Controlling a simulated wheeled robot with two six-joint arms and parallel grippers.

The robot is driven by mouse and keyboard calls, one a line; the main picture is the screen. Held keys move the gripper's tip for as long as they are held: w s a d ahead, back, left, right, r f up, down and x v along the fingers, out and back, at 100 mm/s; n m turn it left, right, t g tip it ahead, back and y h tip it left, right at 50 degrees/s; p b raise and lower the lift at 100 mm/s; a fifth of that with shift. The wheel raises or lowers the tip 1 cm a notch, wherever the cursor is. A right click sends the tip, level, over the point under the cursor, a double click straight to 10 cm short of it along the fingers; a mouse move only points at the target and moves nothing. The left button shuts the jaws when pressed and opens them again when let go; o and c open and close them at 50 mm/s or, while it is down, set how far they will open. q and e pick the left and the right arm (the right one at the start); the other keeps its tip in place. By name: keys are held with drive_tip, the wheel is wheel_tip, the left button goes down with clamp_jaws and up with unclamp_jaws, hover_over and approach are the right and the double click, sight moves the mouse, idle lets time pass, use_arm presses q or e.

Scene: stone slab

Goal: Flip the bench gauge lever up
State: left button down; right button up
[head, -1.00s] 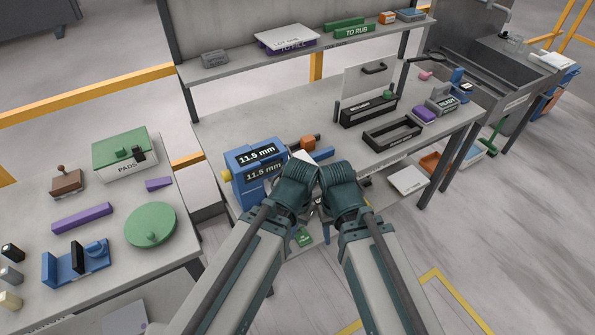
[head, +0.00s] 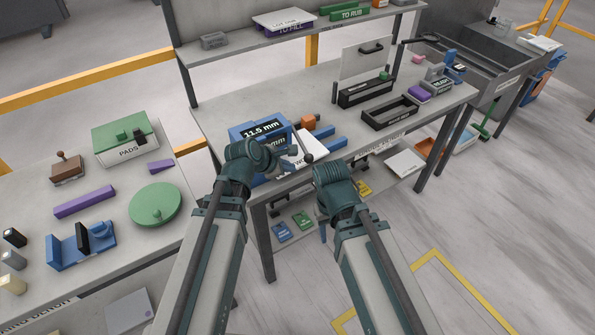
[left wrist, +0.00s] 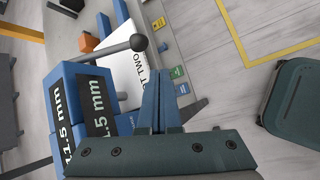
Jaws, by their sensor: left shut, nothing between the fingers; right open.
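The bench gauge (head: 243,132) is a blue block with black faces reading 11.5 mm, on the bench. It also shows at the left of the left wrist view (left wrist: 62,75). Its lever is a thin rod with a dark ball knob (head: 308,157), slanting down towards me in the head view. In the left wrist view the knob (left wrist: 138,42) lies just beyond my fingertips, with a visible gap. My left gripper (head: 288,150) is shut and empty beside the lever; its blue fingers (left wrist: 162,76) are together. My right gripper (head: 324,212) is open, lower right, its fingers mostly hidden by its wrist.
A white card (head: 305,152) lies under the lever, near an orange block (head: 308,122) and blue bars. Black trays (head: 390,110) stand further right on the bench. A shelf (head: 290,42) runs above the back. Open floor lies to the right.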

sight(300, 140)
use_arm(q)
drive_tip(key=n, duration=0.1)
drive_tip(key=w+a+n, duration=0.1)
drive_tip(key=n, duration=0.1)
drive_tip(key=shift+w+a+r+t, duration=0.1)
drive_tip(key=shift+a+r+t, duration=0.15)
drive_tip(key=shift+r+t, duration=0.15)
use_arm(e)
drive_tip(key=shift+s+a+f, duration=0.15)
drive_tip(key=shift+s+f, duration=0.05)
drive_tip(key=shift+s, duration=0.15)
use_arm(q)
drive_tip(key=b+x, duration=0.7)
drive_tip(key=x, duration=0.3)
drive_tip(key=shift+d, duration=0.1)
use_arm(e)
wheel_tip(300, 140, down, 7)
use_arm(q)
drive_tip(key=shift+r, duration=0.1)
use_arm(e)
drive_tip(key=shift+r, duration=0.15)
